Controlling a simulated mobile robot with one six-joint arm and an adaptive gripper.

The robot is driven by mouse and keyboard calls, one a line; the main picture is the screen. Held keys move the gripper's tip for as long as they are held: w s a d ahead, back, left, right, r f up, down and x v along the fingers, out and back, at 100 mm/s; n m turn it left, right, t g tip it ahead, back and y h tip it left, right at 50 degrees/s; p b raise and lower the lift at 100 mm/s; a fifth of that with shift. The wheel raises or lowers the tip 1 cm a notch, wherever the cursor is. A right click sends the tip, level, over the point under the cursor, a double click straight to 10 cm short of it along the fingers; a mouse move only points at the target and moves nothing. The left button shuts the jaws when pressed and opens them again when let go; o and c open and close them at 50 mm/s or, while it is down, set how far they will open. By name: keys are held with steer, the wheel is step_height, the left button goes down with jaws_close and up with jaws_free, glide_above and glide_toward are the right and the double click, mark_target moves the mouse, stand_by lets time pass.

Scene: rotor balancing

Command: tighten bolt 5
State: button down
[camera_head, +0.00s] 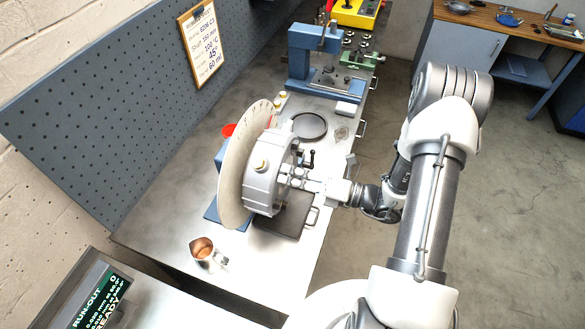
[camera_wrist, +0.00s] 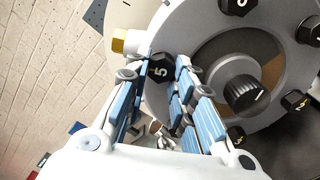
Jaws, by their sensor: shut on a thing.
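Bolt 5 (camera_wrist: 159,70) is a black hex head marked with a white 5, on the rim of the grey rotor (camera_wrist: 205,32) in the wrist view. My gripper (camera_wrist: 165,60) has its blue-padded fingers on either side of this head and is shut on it. In the head view the rotor (camera_head: 262,178) stands upright in front of a large pale disc (camera_head: 236,165). My gripper (camera_head: 292,173) reaches its face from the right there, and bolt 5 cannot be made out.
Other numbered black bolts (camera_wrist: 295,99) and a central black knob (camera_wrist: 243,93) sit on the rotor. A brass-coloured hex piece (camera_wrist: 126,42) is beside bolt 5. A metal jug (camera_head: 205,252) stands on the bench front; a dark ring (camera_head: 309,127) lies behind the rotor.

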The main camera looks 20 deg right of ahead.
steer(key=m+p, duration=0.1)
steer(key=m, duration=0.1)
steer(key=m+p, duration=0.2)
steer(key=shift+r+m, duration=0.2)
steer(key=shift+m, duration=0.1)
steer(key=m+p, duration=0.2)
steer(key=m, duration=0.2)
steer(key=shift+m, duration=0.3)
steer(key=shift+w+r+m+p, duration=0.1)
steer(key=shift+m+p, duration=1.15)
steer(key=shift+m, duration=3.25)
steer(key=c, duration=1.4)
jaws_free()
steer(key=shift+o, duration=0.2)
